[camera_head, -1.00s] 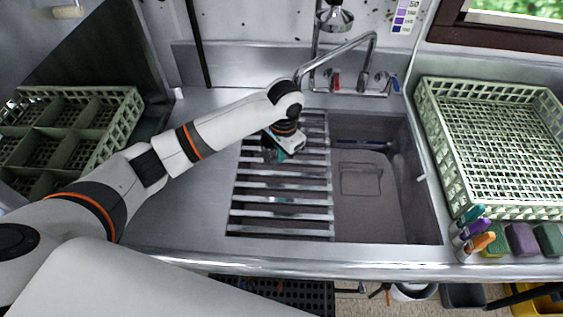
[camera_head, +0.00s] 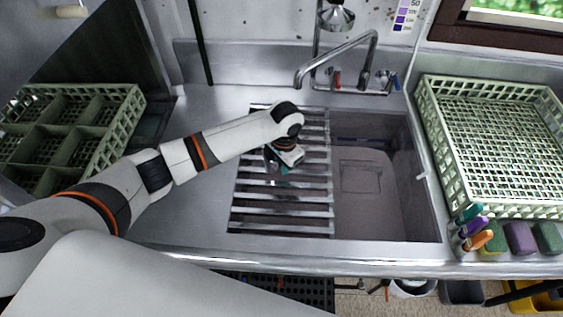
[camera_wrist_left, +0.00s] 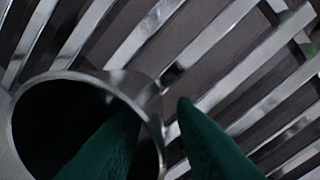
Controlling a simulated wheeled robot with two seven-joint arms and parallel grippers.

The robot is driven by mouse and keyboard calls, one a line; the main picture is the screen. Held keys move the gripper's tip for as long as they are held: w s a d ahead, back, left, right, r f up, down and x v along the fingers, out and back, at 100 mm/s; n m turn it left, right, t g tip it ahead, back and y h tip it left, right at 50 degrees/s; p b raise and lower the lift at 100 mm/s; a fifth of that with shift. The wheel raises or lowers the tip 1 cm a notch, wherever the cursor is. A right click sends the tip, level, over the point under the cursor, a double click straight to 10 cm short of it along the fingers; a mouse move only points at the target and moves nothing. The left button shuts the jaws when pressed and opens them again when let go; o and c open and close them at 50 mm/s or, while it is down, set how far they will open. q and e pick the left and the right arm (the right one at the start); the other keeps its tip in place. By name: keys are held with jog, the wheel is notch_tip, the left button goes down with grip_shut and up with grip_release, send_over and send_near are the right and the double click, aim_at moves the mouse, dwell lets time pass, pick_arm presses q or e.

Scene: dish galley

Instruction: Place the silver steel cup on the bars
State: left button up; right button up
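The silver steel cup (camera_wrist_left: 150,128) fills the lower left of the left wrist view, its round mouth toward the camera and bars behind it. In the head view the cup (camera_head: 270,158) shows partly, beside my left gripper (camera_head: 285,170), which hides much of it. The left gripper's green fingers (camera_wrist_left: 160,108) straddle the cup's wall, one inside the mouth and one outside. A gap shows between the outer finger and the wall, so the gripper looks open. The steel bars (camera_head: 285,212) span the left part of the sink. Whether the cup's base touches them is hidden.
The open sink basin (camera_head: 370,205) lies right of the bars. A tap (camera_head: 340,52) stands behind. Green racks stand at the left (camera_head: 118,125) and right (camera_head: 432,135). Coloured sponges (camera_head: 520,238) and markers (camera_head: 475,230) lie at the front right.

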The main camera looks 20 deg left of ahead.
pick_arm(q)
jog(key=shift+r, duration=0.2)
notch_tip(320, 180, up, 12)
jog(key=b, duration=0.1)
jog(key=shift+s+d+b, duration=0.2)
jog(key=shift+d+b, duration=0.15)
jog(key=shift+d, duration=0.05)
